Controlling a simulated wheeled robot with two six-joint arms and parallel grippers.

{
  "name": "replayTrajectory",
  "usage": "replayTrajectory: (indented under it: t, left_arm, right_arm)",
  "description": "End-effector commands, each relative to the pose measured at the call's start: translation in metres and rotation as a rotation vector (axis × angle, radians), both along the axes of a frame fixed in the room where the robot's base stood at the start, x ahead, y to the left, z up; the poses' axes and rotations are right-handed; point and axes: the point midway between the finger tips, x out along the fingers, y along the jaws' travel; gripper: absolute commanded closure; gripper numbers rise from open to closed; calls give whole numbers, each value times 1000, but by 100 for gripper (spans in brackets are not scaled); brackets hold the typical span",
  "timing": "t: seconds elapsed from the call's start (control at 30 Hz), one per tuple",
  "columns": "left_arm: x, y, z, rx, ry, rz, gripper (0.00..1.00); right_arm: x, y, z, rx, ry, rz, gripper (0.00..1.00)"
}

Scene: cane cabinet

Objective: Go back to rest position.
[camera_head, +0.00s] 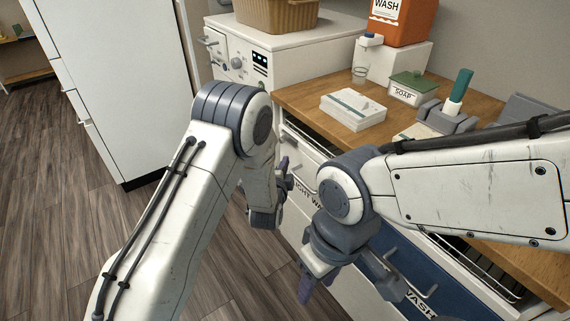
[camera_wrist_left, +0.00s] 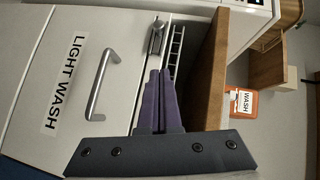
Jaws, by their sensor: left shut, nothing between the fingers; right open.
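My left gripper (camera_head: 285,168) is in front of the white drawers, beside the laundry cabinet. In the left wrist view its purple fingers (camera_wrist_left: 159,98) are together and empty, pointing toward the cabinet near the wooden top's edge. My right gripper (camera_head: 348,286) hangs low in front of the blue drawer (camera_head: 438,283), its fingers spread apart and empty. Both arms reach forward, bent at the wrist. The white drawer labelled LIGHT WASH (camera_wrist_left: 72,62) has a grey bar handle (camera_wrist_left: 103,84); my right arm partly hides it in the head view.
A white appliance (camera_head: 290,55) carries a basket (camera_head: 277,14). Open floor (camera_head: 55,190) lies left.

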Motion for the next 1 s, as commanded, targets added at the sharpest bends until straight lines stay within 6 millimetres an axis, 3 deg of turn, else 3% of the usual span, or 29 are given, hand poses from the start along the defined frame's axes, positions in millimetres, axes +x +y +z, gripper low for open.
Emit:
replayTrajectory:
  t: [0.4,0.57,0.67,0.77,0.87,1.0]
  left_arm:
    - [0,-2,1,-5,5,-3,100]
    - [-10,-18,15,-96,115,-19,100]
    - [-32,-36,29,-210,278,-22,100]
    - [-69,-51,43,-323,480,-2,100]
    - [-117,-57,56,-412,683,48,100]
    - [-196,-51,73,-491,950,169,100]
  right_arm:
    - [0,0,0,0,0,0,50]
    - [0,0,0,0,0,0,50]
    - [0,0,0,0,0,0,50]
    - [0,0,0,0,0,0,50]
    - [0,0,0,0,0,0,50]
    - [0,0,0,0,0,0,50]
